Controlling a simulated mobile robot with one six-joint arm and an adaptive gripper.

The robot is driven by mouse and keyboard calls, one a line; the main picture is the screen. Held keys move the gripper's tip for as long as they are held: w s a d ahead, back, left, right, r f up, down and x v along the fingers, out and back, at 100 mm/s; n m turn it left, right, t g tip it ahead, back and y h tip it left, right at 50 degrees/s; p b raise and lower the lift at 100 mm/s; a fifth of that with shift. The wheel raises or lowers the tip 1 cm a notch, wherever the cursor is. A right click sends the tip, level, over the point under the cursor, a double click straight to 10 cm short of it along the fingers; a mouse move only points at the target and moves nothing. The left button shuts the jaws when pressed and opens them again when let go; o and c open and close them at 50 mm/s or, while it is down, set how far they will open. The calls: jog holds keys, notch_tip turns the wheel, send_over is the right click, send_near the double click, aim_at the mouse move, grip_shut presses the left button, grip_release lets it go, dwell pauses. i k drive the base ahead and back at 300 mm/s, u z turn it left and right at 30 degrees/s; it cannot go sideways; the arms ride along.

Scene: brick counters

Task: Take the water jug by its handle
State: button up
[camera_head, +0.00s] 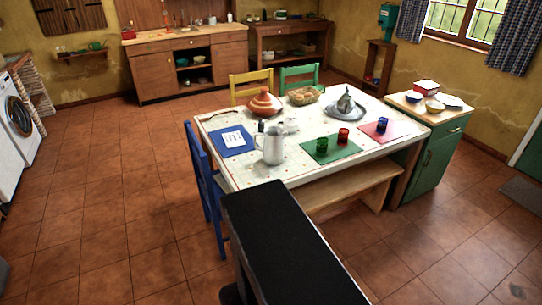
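A pale grey-white water jug (273,146) stands upright near the front edge of the white patterned table (215,122). Its handle seems to be on the left side, small and hard to make out. My gripper is not in view, so its place relative to the jug cannot be told.
A blue mat with a paper (231,140) lies left of the jug. A green mat (318,156) with two cups is close on its right. A blue chair (205,185) is at the table's left end. A wooden bench (345,187) runs along the front. Floor at left is clear.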

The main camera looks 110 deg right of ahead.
aim_at(273, 150)
jog(key=z, duration=0.15)
jog(key=i, duration=0.55)
jog(key=z, duration=1.05)
jog(key=k, duration=0.2)
jog(key=z, duration=2.9)
